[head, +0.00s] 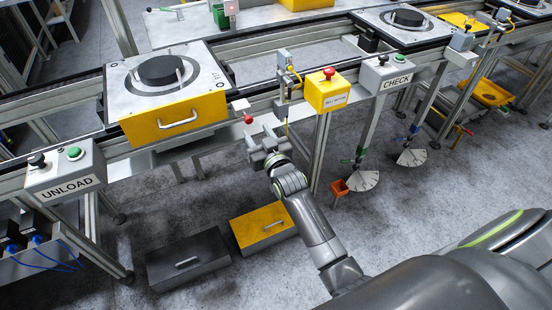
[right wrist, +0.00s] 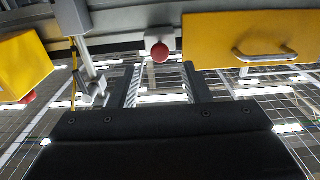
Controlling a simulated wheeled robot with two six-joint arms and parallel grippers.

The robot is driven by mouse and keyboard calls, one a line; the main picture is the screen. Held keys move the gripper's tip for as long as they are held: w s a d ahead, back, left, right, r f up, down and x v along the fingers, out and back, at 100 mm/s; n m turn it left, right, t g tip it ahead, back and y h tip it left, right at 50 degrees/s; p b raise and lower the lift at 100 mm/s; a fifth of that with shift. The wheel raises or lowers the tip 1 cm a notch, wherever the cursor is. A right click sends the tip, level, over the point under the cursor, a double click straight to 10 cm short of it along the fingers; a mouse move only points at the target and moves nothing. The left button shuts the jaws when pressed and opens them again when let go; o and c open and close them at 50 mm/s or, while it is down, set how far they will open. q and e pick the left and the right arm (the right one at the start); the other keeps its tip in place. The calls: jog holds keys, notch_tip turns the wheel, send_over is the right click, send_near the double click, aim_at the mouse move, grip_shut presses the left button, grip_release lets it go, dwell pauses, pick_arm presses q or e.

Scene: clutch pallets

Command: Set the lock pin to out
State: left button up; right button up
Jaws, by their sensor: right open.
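A red round knob (head: 248,118), which looks like the lock pin's handle, sits on a small grey block at the conveyor's front rail, just right of the yellow pallet front. The red knob (right wrist: 160,52) also shows in the right wrist view, beyond and between the fingers. I cannot tell whether the pin is in or out. My right gripper (head: 262,143) is open and empty, below and slightly right of the knob, apart from it. Its two fingers (right wrist: 160,80) point towards the rail in the right wrist view. My left gripper is not in view.
A pallet with a black disc (head: 160,70) and a yellow handled front (head: 175,120) stands left of the knob. A yellow emergency-stop box (head: 327,92) and a sensor post (head: 284,80) stand right. Yellow (head: 262,226) and dark (head: 187,260) cases lie on the floor below.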

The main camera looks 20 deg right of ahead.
jog(key=s+b, duration=0.3)
jog(key=s, duration=1)
jog(key=shift+s+d+b, duration=0.15)
jog(key=shift+d+b, duration=0.1)
jog(key=shift+b, duration=0.05)
jog(key=s+d+f+g, duration=0.1)
jog(key=s+f+g, duration=0.25)
jog(key=f, duration=0.85)
jog(key=s+d+f+g, duration=0.1)
jog(key=s+f+g, duration=0.3)
jog(key=f, duration=0.8)
jog(key=s+d+f+g, duration=0.15)
jog(key=s+f, duration=0.35)
jog(key=f, duration=0.7)
jog(key=s+d+f+g, duration=0.2)
jog(key=s+f, duration=0.3)
jog(key=s, duration=0.4)
jog(key=s+d+f+g+h, duration=0.1)
jog(key=s+f, duration=0.4)
jog(key=s, duration=0.5)
jog(key=s+d+f+m+g, duration=0.1)
jog(key=s+d+f+g, duration=0.2)
jog(key=s, duration=0.7)
notch_tip(320, 180, down, 2)
jog(key=shift+f+g+h+p, duration=0.2)
jog(key=shift+g+h+p, duration=0.15)
jog(key=shift+g, duration=0.55)
jog(key=shift+d, duration=0.1)
